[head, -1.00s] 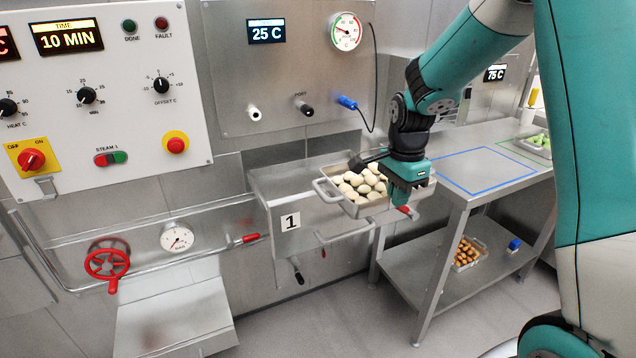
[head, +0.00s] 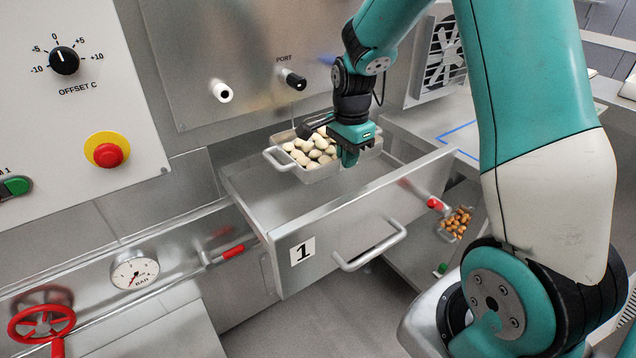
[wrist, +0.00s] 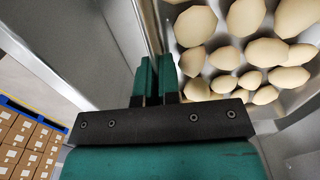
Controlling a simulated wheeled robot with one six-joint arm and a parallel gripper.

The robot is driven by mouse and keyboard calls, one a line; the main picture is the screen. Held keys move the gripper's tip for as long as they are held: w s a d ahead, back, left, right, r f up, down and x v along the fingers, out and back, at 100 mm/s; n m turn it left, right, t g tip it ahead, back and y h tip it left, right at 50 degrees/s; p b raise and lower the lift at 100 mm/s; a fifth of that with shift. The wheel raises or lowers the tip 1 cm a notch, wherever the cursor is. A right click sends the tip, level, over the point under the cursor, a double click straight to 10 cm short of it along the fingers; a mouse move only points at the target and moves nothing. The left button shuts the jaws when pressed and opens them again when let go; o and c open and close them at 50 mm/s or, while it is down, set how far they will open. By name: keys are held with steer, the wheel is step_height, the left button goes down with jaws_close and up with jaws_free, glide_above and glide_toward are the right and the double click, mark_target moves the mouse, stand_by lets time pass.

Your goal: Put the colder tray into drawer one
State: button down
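A metal tray (head: 276,161) of pale round filled pasta is at the open drawer one (head: 360,222), within its opening toward the back right. The drawer is pulled out and its front carries a "1" label. I cannot tell whether the tray hangs above the drawer floor or touches it. My gripper (head: 348,158) is shut on the tray's near right rim. In the wrist view, my fingers (wrist: 156,78) are close together at the tray's rim, with pasta (wrist: 245,50) to the right. The gripper hides the tray's right part.
A tray of orange-brown pieces (head: 456,222) stands on the lower shelf of the steel table (head: 420,130) at right. A blue outline marks the tabletop. The drawer handle (head: 372,250) sticks out in front. A red valve wheel (head: 42,322) and a gauge (head: 134,273) are at lower left.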

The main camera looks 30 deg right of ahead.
step_height(320, 180, down, 10)
stand_by(0.5)
steer(key=shift+f, duration=0.2)
steer(key=c, duration=1.3)
jaws_free()
step_height(320, 180, up, 12)
steer(key=shift+f, duration=0.2)
steer(key=s+a+r+n+y, duration=0.1)
steer(key=s+a+r+n, duration=0.4)
steer(key=a+n, duration=0.25)
steer(key=s+a+r+n+y, duration=0.1)
steer(key=s+a+r+n, duration=0.4)
steer(key=a, duration=0.4)
steer(key=s+a+n, duration=0.2)
steer(key=s+n, duration=0.2)
steer(key=s+a+r+n+y, duration=0.1)
steer(key=s+a+n, duration=0.1)
steer(key=s+n, duration=0.2)
steer(key=s+a+r+n+y, duration=0.1)
steer(key=s+a+n, duration=0.1)
steer(key=s+n, duration=0.2)
steer(key=shift+s+a, duration=0.25)
steer(key=shift+a, duration=0.1)
